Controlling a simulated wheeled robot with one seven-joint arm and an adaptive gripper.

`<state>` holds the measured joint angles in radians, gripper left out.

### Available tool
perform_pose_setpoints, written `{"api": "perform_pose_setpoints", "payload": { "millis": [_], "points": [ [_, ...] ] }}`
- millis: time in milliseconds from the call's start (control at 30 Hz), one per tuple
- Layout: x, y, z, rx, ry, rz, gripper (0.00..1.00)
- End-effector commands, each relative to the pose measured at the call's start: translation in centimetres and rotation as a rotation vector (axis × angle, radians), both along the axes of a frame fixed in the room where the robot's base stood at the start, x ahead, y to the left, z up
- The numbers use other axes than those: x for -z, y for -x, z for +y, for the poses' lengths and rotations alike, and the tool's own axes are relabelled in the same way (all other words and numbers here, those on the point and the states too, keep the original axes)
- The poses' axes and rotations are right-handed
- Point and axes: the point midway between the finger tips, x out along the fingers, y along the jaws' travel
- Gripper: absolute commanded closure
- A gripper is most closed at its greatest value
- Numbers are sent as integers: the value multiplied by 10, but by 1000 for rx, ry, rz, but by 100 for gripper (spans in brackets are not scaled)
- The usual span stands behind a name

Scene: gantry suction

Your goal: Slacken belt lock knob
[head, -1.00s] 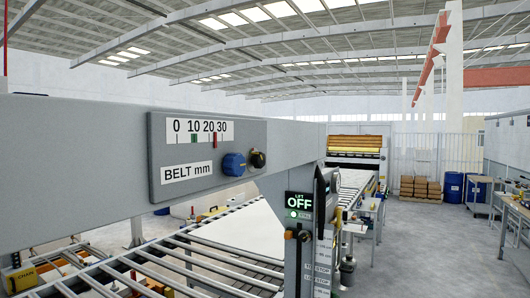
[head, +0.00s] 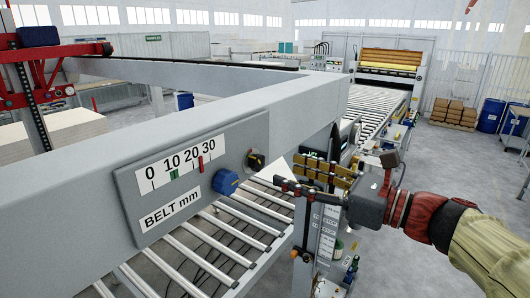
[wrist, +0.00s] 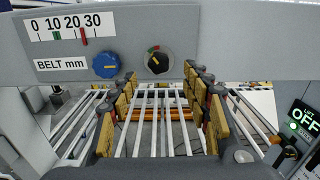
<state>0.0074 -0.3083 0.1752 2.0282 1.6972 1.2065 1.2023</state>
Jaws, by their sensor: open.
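The grey BELT mm panel (head: 150,210) is on the side of a long grey beam. It carries a blue knob (head: 225,183) and, to its right, a smaller black knob (head: 254,166). In the wrist view the black knob (wrist: 158,60) has a yellow pointer line and a red and green mark above it. The blue knob (wrist: 105,65) also has a yellow line. My gripper (head: 287,172) is open and empty, its yellow-padded fingers pointing at the panel's right end. In the wrist view the black knob lies between and beyond the fingertips, apparently untouched.
The scale (wrist: 66,24) has a green mark near 10 and a red mark between 20 and 30. A roller conveyor (head: 205,245) runs below the beam. A LIFT OFF display (wrist: 303,117) stands close to the right of my fingers.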

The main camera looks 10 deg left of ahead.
Motion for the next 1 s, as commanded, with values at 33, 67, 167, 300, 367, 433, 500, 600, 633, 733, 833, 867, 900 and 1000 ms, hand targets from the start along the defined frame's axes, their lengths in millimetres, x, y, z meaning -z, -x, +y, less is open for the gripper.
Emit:
{"api": "perform_pose_setpoints", "payload": {
  "millis": [33, 67, 167, 300, 367, 433, 500, 600, 633, 733, 833, 867, 900, 1000],
  "points": [
    [-2, -2, 4, -1, -6, 3, 52],
    [-2, -3, 6, -2, -7, 4, 52],
    [-1, -7, 18, -4, -5, 2, 52],
    [-2, -15, 38, -3, -4, 3, 52],
    [-1, -18, 47, -4, -3, 2, 52],
    [-1, -22, 55, -3, -3, 2, 52],
    [-1, -25, 61, -1, -3, 1, 52],
    [-1, -27, 68, -1, -2, 0, 52],
    [-1, -28, 69, -1, -2, 0, 52],
    [-1, -29, 70, 0, -2, -1, 52],
    [-1, -29, 70, 1, -2, -1, 52],
    [0, -29, 70, 1, -2, -1, 52],
    [0, -29, 70, 1, -2, -1, 52],
    [0, -29, 70, 1, -2, -1, 56]
  ]
}}
